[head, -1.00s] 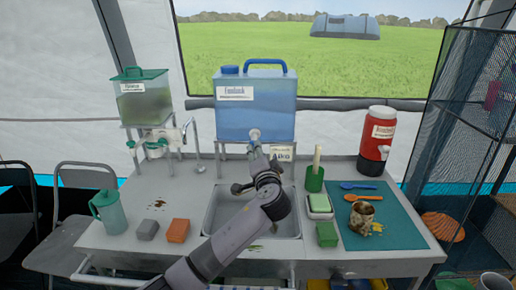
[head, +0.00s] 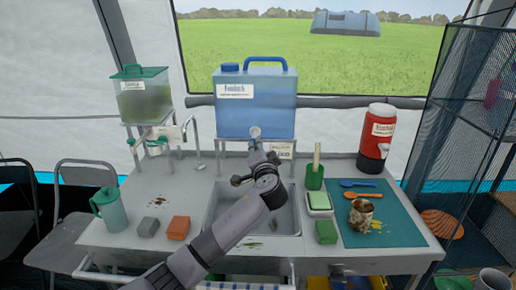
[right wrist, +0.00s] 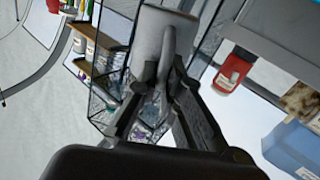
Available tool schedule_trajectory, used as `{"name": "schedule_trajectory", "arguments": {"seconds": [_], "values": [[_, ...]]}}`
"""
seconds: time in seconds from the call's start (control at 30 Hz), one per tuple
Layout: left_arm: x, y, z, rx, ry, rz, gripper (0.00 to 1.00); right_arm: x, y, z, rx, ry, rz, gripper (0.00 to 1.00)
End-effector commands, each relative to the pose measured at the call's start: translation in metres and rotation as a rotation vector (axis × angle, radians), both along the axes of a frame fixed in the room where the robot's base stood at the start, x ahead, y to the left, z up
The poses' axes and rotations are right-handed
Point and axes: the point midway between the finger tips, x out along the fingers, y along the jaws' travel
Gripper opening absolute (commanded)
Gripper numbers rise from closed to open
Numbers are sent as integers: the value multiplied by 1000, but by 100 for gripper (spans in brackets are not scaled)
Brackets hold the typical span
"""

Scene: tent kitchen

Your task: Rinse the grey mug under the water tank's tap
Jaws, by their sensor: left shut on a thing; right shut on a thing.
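A blue water tank (head: 255,105) stands on a rack above the sink (head: 288,222). Its pale tap (head: 255,133) points toward me. My left gripper (head: 256,149) is shut at the tap, and my arm hides the fingers' exact hold. A plain grey mug (head: 494,280) shows at the bottom right corner of the head view, away from the sink. In the right wrist view the mug (right wrist: 150,38) is held by its handle between the fingers of my right gripper (right wrist: 163,75). I see no running water.
A teal mat (head: 385,235) right of the sink holds a stained tin and two spoons. A soap dish, brush and green block line the sink's right edge. A red dispenser (head: 378,135) stands behind. A jug (head: 110,210) and two sponges are left. A mesh shelf (head: 465,120) is far right.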

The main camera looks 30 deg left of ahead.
Motion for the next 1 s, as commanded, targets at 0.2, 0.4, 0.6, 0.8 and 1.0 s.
{"name": "schedule_trajectory", "arguments": {"seconds": [0.2,0.4,0.6,0.8,1.0], "values": [[0,-1,-1,0,2,-1,0,0,0,1,0,-2,0,0],[0,-1,-1,-1,3,-2,0,0,0,1,0,-2,0,0],[0,-1,-2,-1,3,-2,0,0,0,1,0,-2,0,0],[-1,1,-2,-3,5,-28,0,0,0,3,0,-2,0,0],[-8,8,-1,0,8,-183,0,0,0,14,0,-2,0,0]]}}
